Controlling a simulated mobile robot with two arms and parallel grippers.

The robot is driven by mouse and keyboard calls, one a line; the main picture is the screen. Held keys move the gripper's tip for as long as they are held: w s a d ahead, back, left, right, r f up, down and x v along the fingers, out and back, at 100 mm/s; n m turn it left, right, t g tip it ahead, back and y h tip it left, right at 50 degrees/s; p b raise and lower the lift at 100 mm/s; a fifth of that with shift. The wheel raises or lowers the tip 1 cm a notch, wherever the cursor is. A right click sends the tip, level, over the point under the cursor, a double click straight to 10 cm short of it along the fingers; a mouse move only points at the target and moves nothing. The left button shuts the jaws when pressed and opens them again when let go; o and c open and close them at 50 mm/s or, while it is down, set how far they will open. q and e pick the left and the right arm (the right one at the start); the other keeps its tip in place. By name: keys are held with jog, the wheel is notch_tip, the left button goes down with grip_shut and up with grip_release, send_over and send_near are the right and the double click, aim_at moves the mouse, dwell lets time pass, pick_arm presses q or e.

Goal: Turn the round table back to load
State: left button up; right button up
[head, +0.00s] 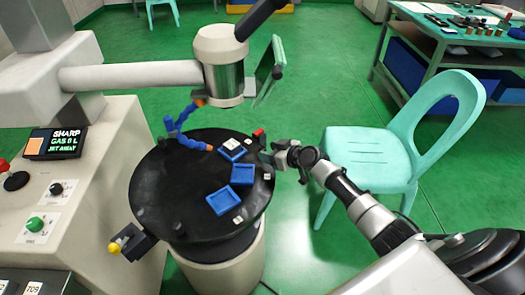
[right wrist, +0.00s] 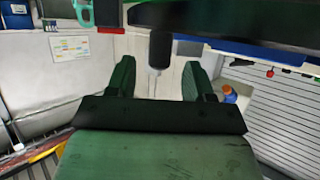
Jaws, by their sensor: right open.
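The round table (head: 165,190) is a black disc on a pale round pedestal (head: 235,268), seen in the head view. Blue square trays (head: 223,200) and small white labels lie on its right half. A black block with a yellow knob (head: 116,247) sits at its front left edge. My right gripper (head: 268,157) is at the table's right rim, open. In the right wrist view its two fingers (right wrist: 158,82) are apart, with a dark rounded peg (right wrist: 160,52) showing between them, below a dark edge. Whether they touch it I cannot tell. My left gripper is not in view.
A grey machine with a small screen (head: 54,143) and knobs stands at the left; its arm and grey cylinder (head: 222,70) hang over the table. A blue jointed hose (head: 182,130) reaches above the disc. A mint chair (head: 370,155) stands right, near my right arm. A workbench (head: 440,50) is behind.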

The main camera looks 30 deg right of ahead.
jog(key=shift+x, duration=1.95)
jog(key=shift+s, duration=0.1)
jog(key=shift+c, duration=0.4)
grip_shut()
